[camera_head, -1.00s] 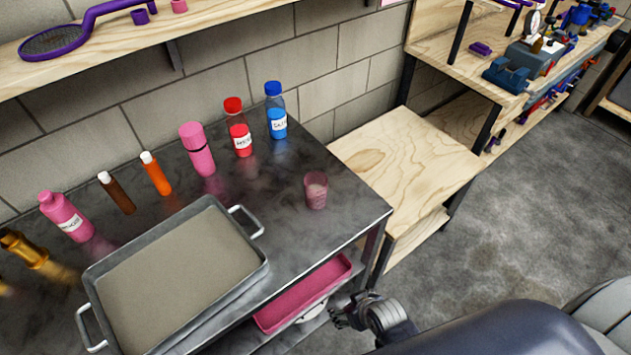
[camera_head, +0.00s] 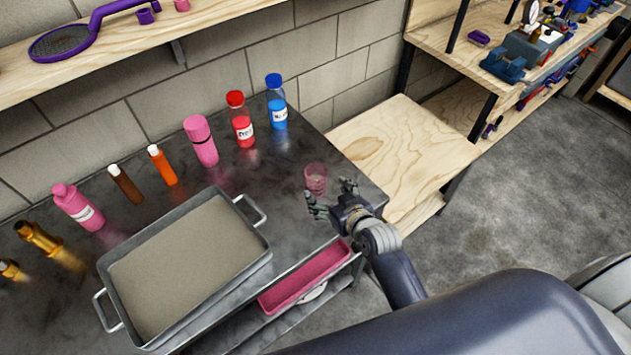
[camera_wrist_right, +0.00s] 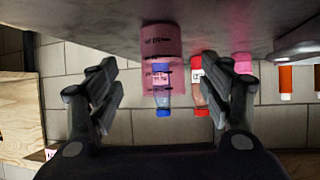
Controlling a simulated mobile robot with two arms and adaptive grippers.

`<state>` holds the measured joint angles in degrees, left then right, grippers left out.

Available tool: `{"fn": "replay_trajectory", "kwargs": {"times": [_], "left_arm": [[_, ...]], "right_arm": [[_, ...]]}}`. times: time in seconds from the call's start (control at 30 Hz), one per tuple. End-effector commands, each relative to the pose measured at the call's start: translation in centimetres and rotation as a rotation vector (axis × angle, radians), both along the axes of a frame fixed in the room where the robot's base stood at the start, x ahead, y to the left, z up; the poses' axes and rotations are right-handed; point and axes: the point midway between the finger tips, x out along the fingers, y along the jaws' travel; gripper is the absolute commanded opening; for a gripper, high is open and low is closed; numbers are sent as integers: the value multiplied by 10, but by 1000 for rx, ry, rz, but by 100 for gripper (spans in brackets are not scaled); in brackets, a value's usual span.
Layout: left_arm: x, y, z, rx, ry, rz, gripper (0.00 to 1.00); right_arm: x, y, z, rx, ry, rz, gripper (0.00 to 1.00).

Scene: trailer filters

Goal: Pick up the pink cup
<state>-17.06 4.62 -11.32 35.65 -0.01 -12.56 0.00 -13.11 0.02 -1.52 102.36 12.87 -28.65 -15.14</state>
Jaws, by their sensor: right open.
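The pink cup (camera_head: 316,178) is see-through and stands upright on the dark metal table (camera_head: 270,215), near its right end. My right gripper (camera_head: 331,196) is open at the near side of the cup, close to it. In the right wrist view the picture is upside down; the cup (camera_wrist_right: 161,45) shows ahead, between the two open fingers (camera_wrist_right: 165,95) and beyond their tips. Whether a finger touches the cup cannot be told. My left gripper is not in view.
A metal tray (camera_head: 258,262) with handles fills the table's front left. A pink bin (camera_head: 303,278) sits below the table edge. Wooden shelving (camera_head: 405,150) is to the right.

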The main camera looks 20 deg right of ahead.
Motion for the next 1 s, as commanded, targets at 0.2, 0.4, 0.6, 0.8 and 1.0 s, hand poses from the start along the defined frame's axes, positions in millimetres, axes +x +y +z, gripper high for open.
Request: {"fn": "replay_trajectory", "kwargs": {"times": [0.2,0.4,0.6,0.8,1.0], "left_arm": [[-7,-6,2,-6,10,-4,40],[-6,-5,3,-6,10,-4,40],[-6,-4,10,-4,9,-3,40],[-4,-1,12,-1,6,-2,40],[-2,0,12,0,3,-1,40]], "right_arm": [[23,4,-12,2,0,0,72],[30,6,-16,1,1,0,72],[47,10,-26,1,2,0,72],[65,12,-37,1,1,0,72],[70,13,-41,0,2,0,72]]}}
